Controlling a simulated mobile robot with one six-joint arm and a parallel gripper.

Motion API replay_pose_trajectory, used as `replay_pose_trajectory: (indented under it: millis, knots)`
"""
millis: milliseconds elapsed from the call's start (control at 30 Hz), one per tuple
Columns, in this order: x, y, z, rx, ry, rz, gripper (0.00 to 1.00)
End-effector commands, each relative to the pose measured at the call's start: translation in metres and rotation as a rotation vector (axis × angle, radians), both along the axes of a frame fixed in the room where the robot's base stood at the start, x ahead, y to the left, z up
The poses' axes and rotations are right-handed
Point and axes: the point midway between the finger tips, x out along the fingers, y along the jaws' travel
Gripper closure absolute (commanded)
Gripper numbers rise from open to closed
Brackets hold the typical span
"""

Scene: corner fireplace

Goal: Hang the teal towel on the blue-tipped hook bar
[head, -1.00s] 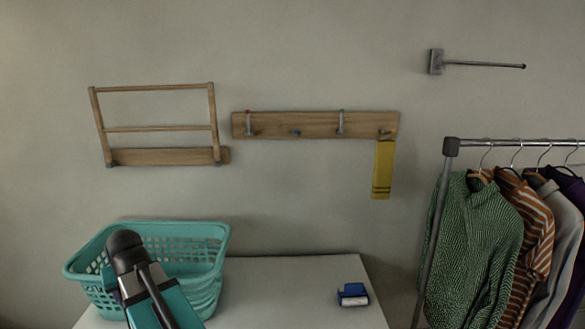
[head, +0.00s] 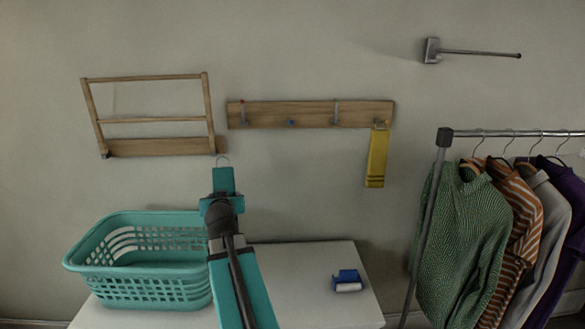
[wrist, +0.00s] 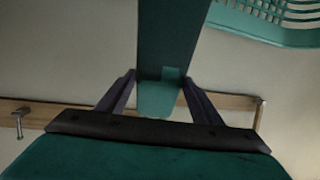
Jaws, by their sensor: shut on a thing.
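The teal towel (head: 223,180) is a narrow folded strip with a thin loop at its top. My gripper (head: 220,203) is shut on its lower part and holds it upright above the table. In the wrist view the towel (wrist: 167,50) runs between the two fingers (wrist: 162,95). The wooden hook bar (head: 262,115) is on the wall, up and right of the towel and apart from it in the picture. One of its hooks has a blue tip (head: 291,122). A yellow towel (head: 377,158) hangs at its right end.
A teal laundry basket (head: 140,292) stands on the white table (head: 300,262), left of my arm. A blue-and-white object (head: 347,281) lies on the table. A wooden rack (head: 155,147) is left of the bar. A clothes rail (head: 510,133) stands right, below a metal wall rod (head: 480,52).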

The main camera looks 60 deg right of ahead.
Motion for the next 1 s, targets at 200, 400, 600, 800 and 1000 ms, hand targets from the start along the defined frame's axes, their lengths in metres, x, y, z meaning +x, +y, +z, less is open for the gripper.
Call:
replay_pose_trajectory:
  millis: [200,400,600,800,1000]
  knots:
    - [-0.035,-0.06,0.02,-0.128,-0.116,-0.041,0.67]
    - [-0.056,-0.089,0.035,-0.203,-0.183,-0.059,0.67]
    - [-0.074,-0.108,0.045,-0.252,-0.221,-0.074,0.67]
    - [-0.089,-0.123,0.054,-0.292,-0.254,-0.085,0.67]
    - [-0.092,-0.126,0.057,-0.302,-0.265,-0.085,0.67]
